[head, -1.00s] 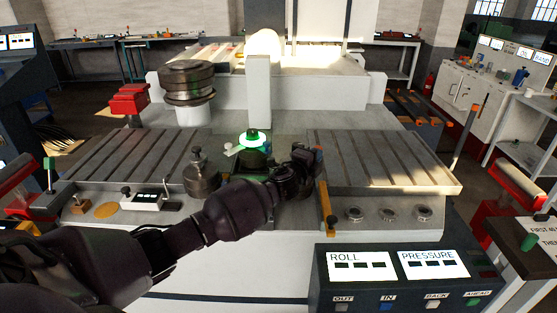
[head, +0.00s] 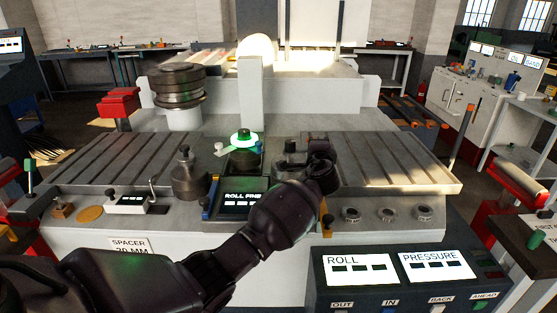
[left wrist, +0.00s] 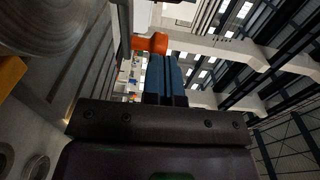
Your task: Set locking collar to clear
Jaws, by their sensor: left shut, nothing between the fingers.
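No part is legibly marked as the locking collar. A green-lit ring (head: 241,141) with a pale lever at its left stands at the middle of the machine. A dark knobbed block (head: 291,148) is right of it, partly behind my left arm. My left gripper is shut and empty; in the left wrist view its blue fingers (left wrist: 166,76) are together. In the head view my left wrist is right of the ring and apart from it, and hides the fingertips. An orange piece (left wrist: 150,43) shows beyond the fingers; I cannot tell whether they touch. My right gripper is out of view.
Slotted plates lie left (head: 120,163) and right (head: 395,165). A knobbed dark cylinder (head: 187,175) stands left of centre. An orange-yellow bar (head: 327,216) and round dials (head: 388,213) line the front edge. A ROLL and PRESSURE panel (head: 400,270) is in front.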

